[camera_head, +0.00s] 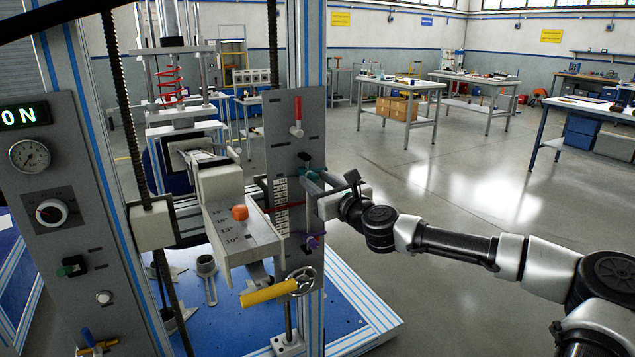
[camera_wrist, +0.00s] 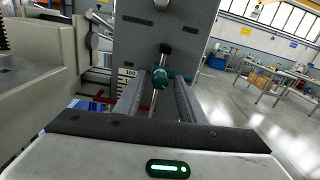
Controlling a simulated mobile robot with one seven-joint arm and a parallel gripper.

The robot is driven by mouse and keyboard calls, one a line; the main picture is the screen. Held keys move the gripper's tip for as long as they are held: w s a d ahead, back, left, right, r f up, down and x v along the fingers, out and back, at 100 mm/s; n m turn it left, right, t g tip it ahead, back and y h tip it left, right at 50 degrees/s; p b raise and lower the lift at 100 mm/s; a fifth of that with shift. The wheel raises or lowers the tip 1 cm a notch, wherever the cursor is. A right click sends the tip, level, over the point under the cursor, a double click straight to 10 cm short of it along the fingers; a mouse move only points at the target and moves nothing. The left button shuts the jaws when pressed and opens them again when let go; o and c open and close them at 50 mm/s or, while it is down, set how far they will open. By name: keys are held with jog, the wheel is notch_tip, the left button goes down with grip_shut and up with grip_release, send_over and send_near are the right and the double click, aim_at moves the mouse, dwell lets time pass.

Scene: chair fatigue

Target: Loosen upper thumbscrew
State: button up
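My gripper (camera_head: 308,176) reaches in from the right, close to the plate. In the wrist view its fingers (camera_wrist: 159,86) are apart, with a gap between them. Whether either finger touches the knob I cannot tell. A purple thumbscrew (camera_head: 315,241) sits lower on the same plate.
A red-handled lever (camera_head: 297,116) is above on the plate (camera_head: 281,130). A grey block with an orange knob (camera_head: 240,213) stands to the left. Open floor (camera_head: 450,240) lies to the right, with workbenches (camera_head: 401,87) farther back.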

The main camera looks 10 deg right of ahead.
grip_shut()
jog(key=shift+n, duration=0.3)
jog(key=n, duration=0.4)
jog(key=shift+f+n+b, duration=0.1)
jog(key=shift+n+b, duration=0.3)
jog(key=n+b, duration=0.1)
jog(key=n, duration=0.5)
jog(key=n+b, duration=0.1)
jog(key=n, duration=0.5)
jog(key=shift+n, duration=0.4)
jog(key=n, duration=0.5)
jog(key=shift+n, duration=0.3)
